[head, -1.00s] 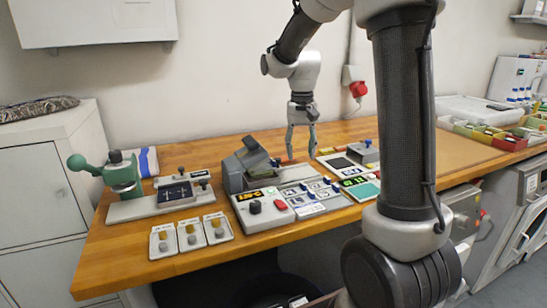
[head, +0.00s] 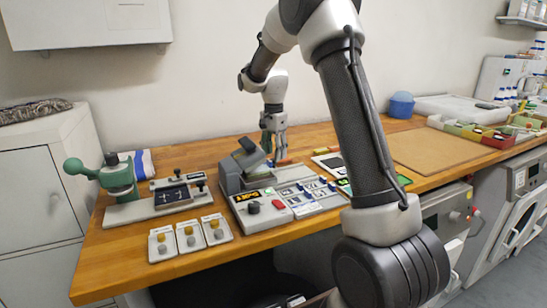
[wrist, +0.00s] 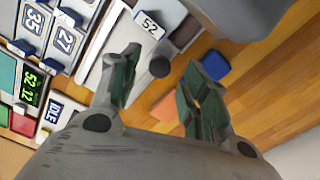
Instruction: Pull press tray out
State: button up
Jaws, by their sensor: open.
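The grey press (head: 230,178) stands on the bench with its dark head (head: 249,152) tilted up. A light grey slab, which looks like the press tray (head: 292,173), lies to its right. In the wrist view the pale slab (wrist: 103,52) carries a tag reading 52 (wrist: 150,24), and a dark round knob (wrist: 159,67) shows near its end.
Numbered blue-and-white tags (wrist: 68,40) lie beside the slab. A control box (head: 262,210) with a red button is in front of the press. An orange pad (wrist: 165,107) and a blue block (wrist: 216,62) are near the fingers. A green-handled hand press (head: 118,178) is at left.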

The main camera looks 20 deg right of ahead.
jog(key=shift+f, duration=1.15)
grip_shut()
jog(key=d, duration=1.2)
jog(key=shift+d, duration=0.1)
grip_release()
notch_tip(320, 180, up, 12)
